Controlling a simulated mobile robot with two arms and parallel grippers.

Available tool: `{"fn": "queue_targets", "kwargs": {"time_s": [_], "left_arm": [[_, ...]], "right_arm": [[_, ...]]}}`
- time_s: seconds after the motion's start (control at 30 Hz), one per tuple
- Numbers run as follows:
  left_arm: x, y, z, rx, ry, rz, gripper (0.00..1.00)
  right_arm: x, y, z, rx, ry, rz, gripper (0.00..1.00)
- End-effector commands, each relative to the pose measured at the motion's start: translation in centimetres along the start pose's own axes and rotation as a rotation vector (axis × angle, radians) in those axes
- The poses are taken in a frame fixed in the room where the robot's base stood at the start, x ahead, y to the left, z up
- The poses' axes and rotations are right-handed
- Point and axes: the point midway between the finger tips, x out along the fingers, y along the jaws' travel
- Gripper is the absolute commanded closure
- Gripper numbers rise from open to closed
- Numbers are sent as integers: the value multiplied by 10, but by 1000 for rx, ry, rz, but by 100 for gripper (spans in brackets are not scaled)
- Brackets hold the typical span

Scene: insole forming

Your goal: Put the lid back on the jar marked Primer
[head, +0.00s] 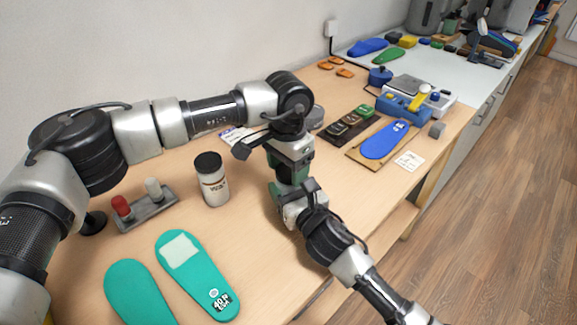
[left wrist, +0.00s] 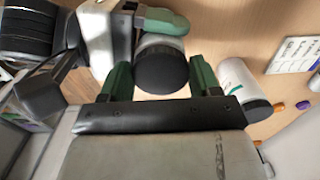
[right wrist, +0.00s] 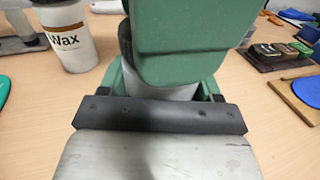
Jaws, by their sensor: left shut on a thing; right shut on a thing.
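A round black lid (left wrist: 161,69) is between my left gripper's green fingers (left wrist: 163,78) in the left wrist view. It covers the top of a pale jar, and whether it is fully seated cannot be told. My right gripper (right wrist: 160,92) is shut on this jar (right wrist: 172,92); my left gripper's green finger covers much of it in the right wrist view. The jar's label is hidden, so I cannot read Primer.
A Wax jar (head: 212,182) with a black lid stands left of my grippers. Another jar (left wrist: 240,85) stands behind them. Teal insoles (head: 197,272), a rack (head: 146,208) and a board with a blue insole (head: 384,140) lie around. The front table edge is close.

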Motion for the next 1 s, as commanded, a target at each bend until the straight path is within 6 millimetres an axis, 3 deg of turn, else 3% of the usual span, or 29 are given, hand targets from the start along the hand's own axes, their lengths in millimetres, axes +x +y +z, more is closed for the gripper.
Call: {"fn": "queue_targets", "kwargs": {"time_s": [0.23,0.27,0.43,0.77,1.0], "left_arm": [[-1,0,0,2,2,-1,63],[-1,0,0,2,2,-1,36],[-1,0,0,1,1,-1,12],[-4,0,0,1,2,-1,12],[-33,0,-1,1,3,-1,12]], "right_arm": [[0,0,-1,0,2,0,100],[0,0,-1,0,2,0,100],[0,0,-1,0,2,0,100],[0,0,-1,0,2,0,100],[0,0,-1,0,2,0,100]]}}
